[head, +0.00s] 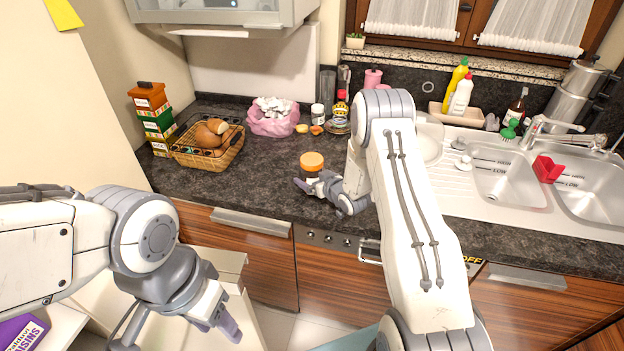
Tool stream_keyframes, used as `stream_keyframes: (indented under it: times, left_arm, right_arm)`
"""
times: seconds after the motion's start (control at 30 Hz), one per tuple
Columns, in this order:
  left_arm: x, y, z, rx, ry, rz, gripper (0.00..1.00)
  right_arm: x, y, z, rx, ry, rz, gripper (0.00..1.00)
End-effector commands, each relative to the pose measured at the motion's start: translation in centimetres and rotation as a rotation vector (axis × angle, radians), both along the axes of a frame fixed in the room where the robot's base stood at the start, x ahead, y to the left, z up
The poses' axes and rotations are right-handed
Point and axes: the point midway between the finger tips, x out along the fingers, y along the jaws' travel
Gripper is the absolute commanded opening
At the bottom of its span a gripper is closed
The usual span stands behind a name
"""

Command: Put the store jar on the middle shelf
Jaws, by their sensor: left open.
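A jar with an orange lid (312,161) stands on the dark countertop near its front edge; its lower part is largely hidden by my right gripper. My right gripper (312,187) is at the front of this jar, low over the counter. Whether its fingers touch or close on the jar cannot be told. My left gripper (222,325) is open and empty, pointing down at the lower left, well away from the jar. No middle shelf can be clearly made out. A white surface with a purple box (22,334) shows at the lower left edge.
A wire basket of bread (222,155), a striped box stack (152,118) and a pink bag (273,122) stand behind and left of the jar. Small jars (317,114) stand behind it. The sink (510,188) is at right. Counter left of the jar is clear.

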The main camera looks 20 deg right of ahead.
Motion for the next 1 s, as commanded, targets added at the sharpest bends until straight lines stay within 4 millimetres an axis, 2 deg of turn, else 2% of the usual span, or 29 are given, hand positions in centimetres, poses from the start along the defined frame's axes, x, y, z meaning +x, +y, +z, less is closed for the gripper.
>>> stream_keyframes:
  times: [0.03,0.17,0.2,0.27,0.63,1.0]
  left_arm:
    - [0.0,0.0,0.0,0.000,0.000,0.000,0.50]
    - [0.0,0.0,0.0,0.000,0.000,0.000,0.50]
    - [0.0,0.0,0.0,0.000,0.000,0.000,0.50]
    - [0.0,0.0,0.0,0.000,0.000,0.000,0.50]
    - [0.0,0.0,-0.3,0.000,0.000,0.000,0.50]
    - [0.0,0.0,-1.4,0.000,0.000,-0.001,0.50]
  right_arm:
    - [0.0,0.0,0.0,0.000,0.000,0.000,1.00]
    - [0.0,0.0,0.0,0.000,0.000,0.000,0.50]
    - [0.0,0.0,0.0,0.000,0.000,0.000,0.35]
    - [0.0,0.0,0.1,-0.001,-0.002,-0.001,0.12]
    - [0.1,-0.1,0.6,-0.001,-0.004,0.000,0.11]
    - [0.1,0.0,3.6,-0.001,-0.004,0.001,0.11]
